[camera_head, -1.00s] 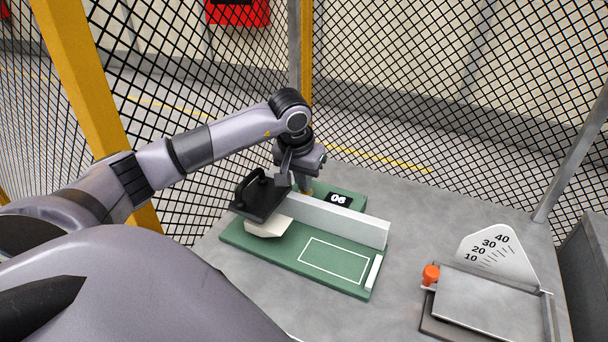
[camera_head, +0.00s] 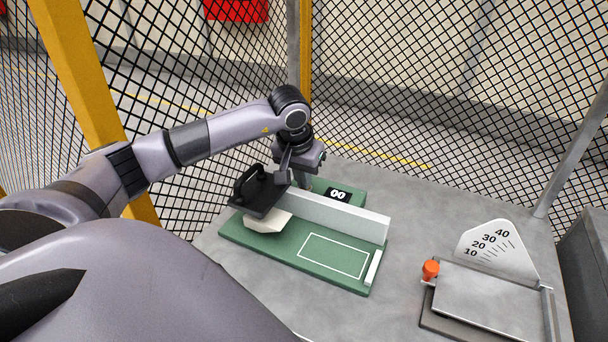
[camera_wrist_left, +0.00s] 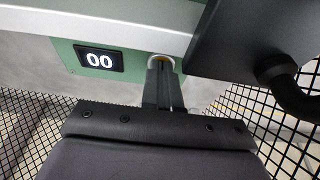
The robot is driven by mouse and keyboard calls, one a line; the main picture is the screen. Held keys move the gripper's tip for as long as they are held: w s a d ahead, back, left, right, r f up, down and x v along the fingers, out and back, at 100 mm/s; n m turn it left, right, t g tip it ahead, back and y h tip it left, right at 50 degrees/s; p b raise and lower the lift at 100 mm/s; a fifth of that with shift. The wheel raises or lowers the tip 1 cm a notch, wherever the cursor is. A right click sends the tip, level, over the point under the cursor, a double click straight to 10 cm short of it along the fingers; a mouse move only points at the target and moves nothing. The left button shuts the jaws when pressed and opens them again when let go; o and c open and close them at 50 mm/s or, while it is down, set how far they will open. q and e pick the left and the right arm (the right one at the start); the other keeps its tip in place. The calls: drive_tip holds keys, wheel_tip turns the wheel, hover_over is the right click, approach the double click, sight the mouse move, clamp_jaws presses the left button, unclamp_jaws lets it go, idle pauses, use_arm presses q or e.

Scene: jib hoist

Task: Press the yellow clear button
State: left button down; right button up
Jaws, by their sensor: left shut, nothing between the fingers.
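My left gripper (camera_head: 305,183) is shut and empty, pointing down behind the white fence bar of the green base (camera_head: 250,243). In the left wrist view, the closed fingertips (camera_wrist_left: 163,68) meet a pale round rim with a trace of yellow, the yellow clear button (camera_wrist_left: 177,63). The fingers hide most of the button; in the head view it is hidden. The counter display (camera_head: 339,195) beside it reads 00, and it also shows in the left wrist view (camera_wrist_left: 99,61). My right gripper is not in view.
A black plate with a handle (camera_head: 262,196) sits over a pale block (camera_head: 266,221), close beside my left gripper. The white bar (camera_head: 345,218) crosses the base. A metal plate device with an orange knob (camera_head: 430,268) and scale stands right. Mesh fencing encloses the bench.

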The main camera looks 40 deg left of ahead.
use_arm(q)
wheel_tip(320, 180, up, 4)
drive_tip(key=shift+f+p, duration=0.15)
drive_tip(key=shift+p, duration=0.95)
drive_tip(key=v, duration=0.9)
drive_tip(key=shift+r+b, duration=0.35)
drive_tip(key=shift+s, duration=0.1)
